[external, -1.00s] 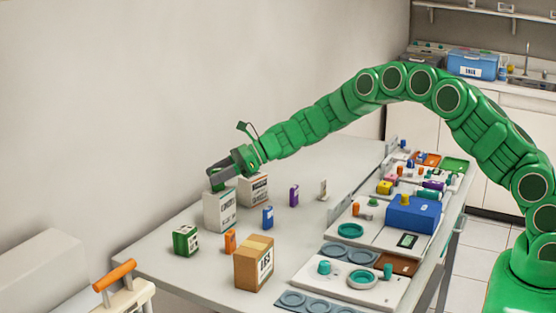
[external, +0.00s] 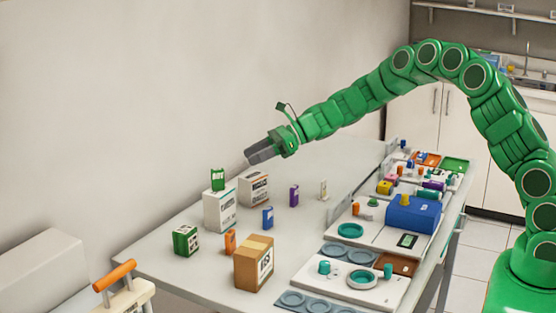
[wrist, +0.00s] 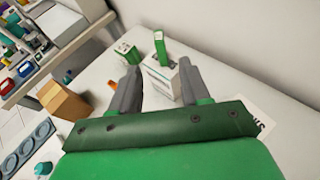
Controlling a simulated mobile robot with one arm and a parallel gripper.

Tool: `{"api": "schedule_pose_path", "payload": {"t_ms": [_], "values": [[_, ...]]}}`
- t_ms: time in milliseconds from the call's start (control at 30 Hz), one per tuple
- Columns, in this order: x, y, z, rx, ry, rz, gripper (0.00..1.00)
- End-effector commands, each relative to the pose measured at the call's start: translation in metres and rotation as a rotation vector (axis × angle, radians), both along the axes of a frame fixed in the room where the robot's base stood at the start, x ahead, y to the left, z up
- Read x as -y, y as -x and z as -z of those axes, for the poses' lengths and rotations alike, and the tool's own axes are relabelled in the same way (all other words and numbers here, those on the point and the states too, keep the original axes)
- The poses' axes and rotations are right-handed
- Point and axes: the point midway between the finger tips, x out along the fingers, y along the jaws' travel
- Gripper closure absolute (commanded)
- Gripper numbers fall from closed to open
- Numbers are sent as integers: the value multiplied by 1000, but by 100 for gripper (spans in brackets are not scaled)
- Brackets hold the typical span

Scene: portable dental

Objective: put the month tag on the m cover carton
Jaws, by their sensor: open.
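A small green tag (external: 218,180) stands upright on top of a white carton (external: 219,210) with a printed front; it looks like the month tag. The lettering is too small to confirm the carton as the m cover one. In the wrist view the green tag (wrist: 160,47) and white carton (wrist: 157,78) show beyond the fingers. My gripper (external: 260,152) is above and to the right of the tag, apart from it. Its fingers (wrist: 158,72) are spread, with nothing held between them.
A second white carton (external: 254,188) stands close behind right. Trays with a blue case (external: 413,214) fill the right side.

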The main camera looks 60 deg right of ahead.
Motion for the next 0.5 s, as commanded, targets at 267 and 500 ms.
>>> {"api": "schedule_pose_path", "payload": {"t_ms": [267, 500], "values": [[-5, 5, -5, 9, 11, -21, 54], [-59, 47, -47, 101, 117, -215, 54]]}}
